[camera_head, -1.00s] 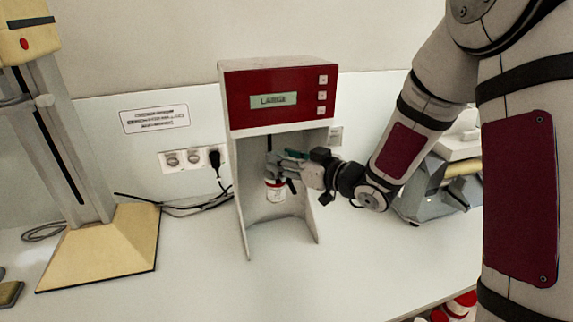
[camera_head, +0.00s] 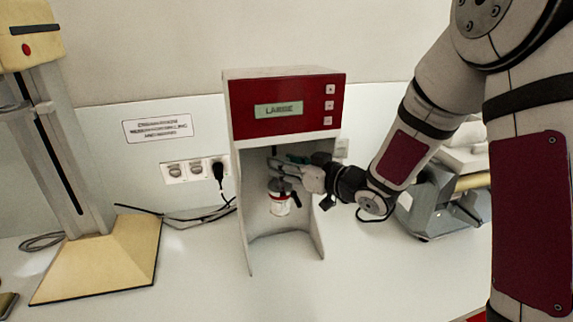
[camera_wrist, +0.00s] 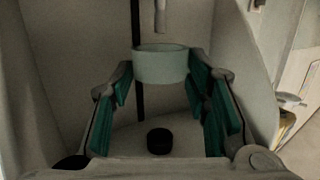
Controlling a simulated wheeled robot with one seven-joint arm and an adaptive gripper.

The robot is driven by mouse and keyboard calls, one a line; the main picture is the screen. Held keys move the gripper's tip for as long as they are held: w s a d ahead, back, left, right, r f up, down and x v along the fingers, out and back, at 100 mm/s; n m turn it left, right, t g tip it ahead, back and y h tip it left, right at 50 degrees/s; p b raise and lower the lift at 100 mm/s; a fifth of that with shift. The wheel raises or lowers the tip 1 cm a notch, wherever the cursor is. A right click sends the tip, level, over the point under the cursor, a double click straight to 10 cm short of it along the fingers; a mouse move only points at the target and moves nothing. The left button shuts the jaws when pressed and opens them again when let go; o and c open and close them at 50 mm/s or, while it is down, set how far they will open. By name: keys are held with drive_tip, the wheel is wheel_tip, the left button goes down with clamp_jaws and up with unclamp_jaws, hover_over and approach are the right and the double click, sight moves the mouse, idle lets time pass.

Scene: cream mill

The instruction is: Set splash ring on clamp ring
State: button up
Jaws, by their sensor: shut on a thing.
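The splash ring looks like a pale, short, open ring (camera_wrist: 161,66) in the wrist view, upright between the far ends of my teal-padded fingers. My gripper (camera_wrist: 161,85) is shut on it. In the head view my gripper (camera_head: 285,172) reaches from the right into the open bay of the red and white machine (camera_head: 288,88). A small white jar with red on it (camera_head: 280,207) shows just below my fingers, with a dark handle (camera_head: 297,200) beside it. The clamp ring cannot be made out clearly. A dark round knob (camera_wrist: 159,141) shows below the splash ring in the wrist view.
A pale vertical shaft (camera_wrist: 160,16) hangs above the ring, and a dark rod (camera_wrist: 137,60) stands behind it. The machine's side walls (camera_head: 314,225) flank the bay closely. A beige stand (camera_head: 100,255) is at left, a grey device (camera_head: 440,200) at right. The front bench is clear.

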sight(287, 190)
drive_tip(key=shift+f, duration=0.1)
drive_tip(key=shift+f+b, duration=0.5)
drive_tip(key=shift+f, duration=0.9)
drive_tip(key=shift+f, duration=0.85)
idle(0.8)
idle(0.3)
drive_tip(key=o, duration=1.2)
drive_tip(key=shift+o, duration=0.5)
drive_tip(key=o, duration=0.5)
drive_tip(key=shift+c, duration=0.2)
drive_tip(key=shift+s+d, duration=0.1)
